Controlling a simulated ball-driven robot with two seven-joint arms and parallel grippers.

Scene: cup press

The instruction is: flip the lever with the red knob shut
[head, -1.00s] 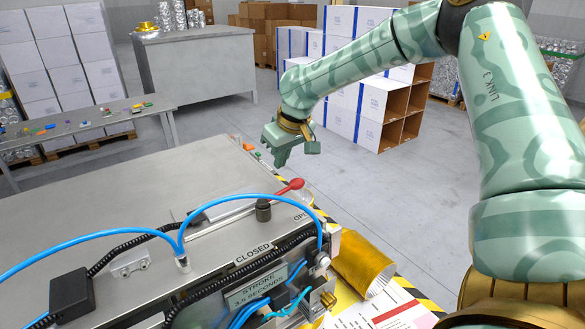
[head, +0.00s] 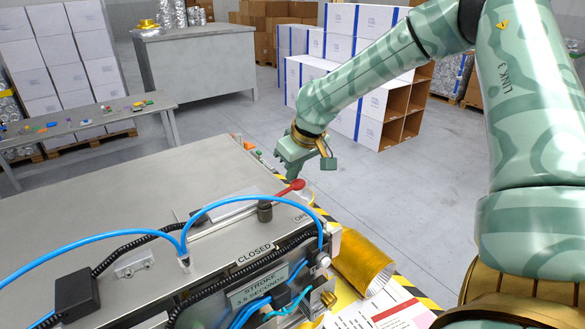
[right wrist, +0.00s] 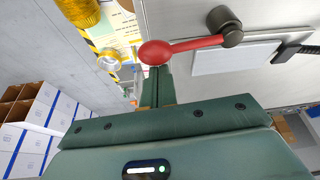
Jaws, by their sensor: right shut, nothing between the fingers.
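The lever has a red knob (head: 291,187) at its outer end and a dark pivot (head: 264,211) on the machine's metal top. Its arm points away from the pivot toward the OPEN marking, with the CLOSED label (head: 254,254) to the left along the front edge. In the right wrist view the red knob (right wrist: 155,52) and red arm lie just beyond my fingertips. My right gripper (head: 291,177) is shut and empty, pointing down right at the knob. I cannot tell whether it touches the knob. My left gripper is not in view.
Blue hoses (head: 190,232) arch over the machine's front. A gold cylinder (head: 362,262) lies at the right corner, beside papers (head: 385,312). A grey table (head: 195,60) and white-and-blue boxes (head: 310,82) stand farther back. The machine top left of the lever is mostly clear.

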